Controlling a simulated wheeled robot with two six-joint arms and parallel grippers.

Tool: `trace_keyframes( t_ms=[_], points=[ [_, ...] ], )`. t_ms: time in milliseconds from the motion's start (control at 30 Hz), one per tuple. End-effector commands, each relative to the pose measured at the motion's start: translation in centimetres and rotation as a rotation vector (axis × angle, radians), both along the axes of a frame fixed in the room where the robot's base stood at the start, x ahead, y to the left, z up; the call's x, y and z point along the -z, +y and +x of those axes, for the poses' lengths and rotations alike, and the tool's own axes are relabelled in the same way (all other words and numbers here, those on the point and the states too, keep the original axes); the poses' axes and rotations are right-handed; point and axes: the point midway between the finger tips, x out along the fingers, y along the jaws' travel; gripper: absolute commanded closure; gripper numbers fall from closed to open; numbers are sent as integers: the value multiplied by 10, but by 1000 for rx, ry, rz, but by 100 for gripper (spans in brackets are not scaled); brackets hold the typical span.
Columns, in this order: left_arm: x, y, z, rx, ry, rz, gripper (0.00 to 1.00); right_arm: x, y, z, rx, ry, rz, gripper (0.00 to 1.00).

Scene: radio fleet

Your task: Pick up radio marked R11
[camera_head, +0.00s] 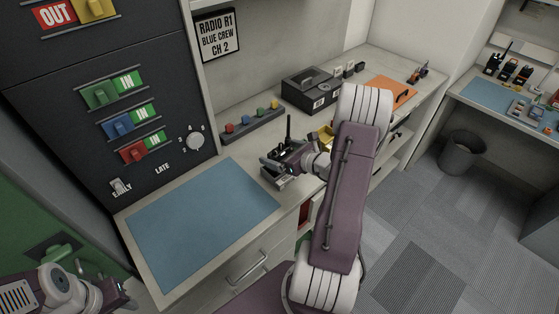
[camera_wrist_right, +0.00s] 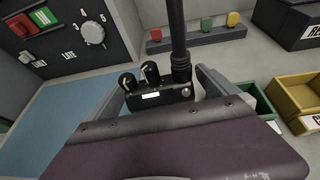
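A black radio (camera_wrist_right: 160,97) with a tall thick antenna, two knobs and a small white label stands upright in the right wrist view; its marking is too small to read. In the head view its antenna (camera_head: 288,127) rises at the counter's front part, right of the blue mat. My right gripper (camera_head: 279,162) is around it, and its fingers (camera_wrist_right: 165,82) stand on either side of the radio body, with a gap showing on the right. The gripper hides part of the radio and its base. My left gripper (camera_head: 122,298) is at the bottom left, its fingers unclear.
A blue mat (camera_head: 200,215) lies clear on the counter. Behind the radio is a rack with coloured knobs (camera_head: 252,124). A black case (camera_head: 312,88), a yellow bin (camera_wrist_right: 308,103) and a green bin (camera_wrist_right: 258,102) stand to the right. A dark switch panel (camera_head: 60,125) rises at left.

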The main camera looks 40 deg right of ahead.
Motion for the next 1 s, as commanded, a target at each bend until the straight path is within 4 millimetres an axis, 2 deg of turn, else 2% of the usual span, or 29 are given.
trace_keyframes(
  t_ms=[33, 300, 367, 567, 667, 867, 1000],
  points=[
    [0, 0, 0, 0, 0, 0, 64, 0, 0, 0, 0, 0, 0, 13],
    [0, 0, 0, 0, 0, 0, 64, -1, 0, 0, 0, -1, 0, 88],
    [0, 0, 0, 0, 0, 0, 64, -1, 0, 0, 0, -3, 0, 97],
    [0, 0, 0, 0, 0, 0, 64, -3, 0, 0, 0, -3, -2, 97],
    [1, 0, 0, 0, 0, 0, 64, -10, -1, 0, 1, -4, -3, 97],
    [3, 0, 0, 0, 0, 0, 64, -45, -1, 0, -1, -7, -8, 97],
    [5, 0, 0, 0, 0, 0, 64, -62, -7, -33, 8, -5, -5, 97]
  ],
)
